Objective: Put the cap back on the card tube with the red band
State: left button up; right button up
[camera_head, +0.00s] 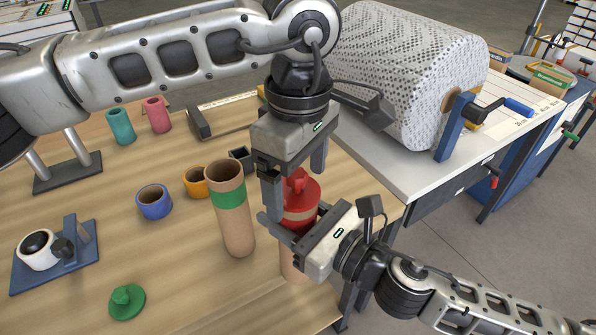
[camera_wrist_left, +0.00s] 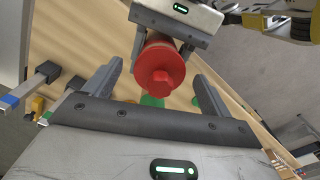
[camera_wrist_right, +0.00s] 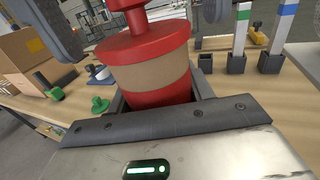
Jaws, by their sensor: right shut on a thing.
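The card tube with the red band (camera_wrist_right: 155,98) stands upright, shut in my right gripper (camera_head: 292,238). In the right wrist view the red cap (camera_wrist_right: 146,42) sits level on top of the tube, with a strip of bare card between it and the red band. The cap's knob points up and shows in the left wrist view (camera_wrist_left: 161,80). My left gripper (camera_head: 294,178) is above the tube, pointing down. Its fingers are apart on either side of the knob, with clear gaps in the left wrist view (camera_wrist_left: 158,88). In the head view the fingers and right gripper hide part of the tube.
A tube with a green band (camera_head: 230,205) stands just left of the grippers. A green cap (camera_head: 126,301) lies at the front left. A large patterned roll (camera_head: 410,75) is at the back right.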

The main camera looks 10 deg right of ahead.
pick_arm(q)
notch_tip(320, 180, up, 12)
dwell(0.7)
dwell(0.4)
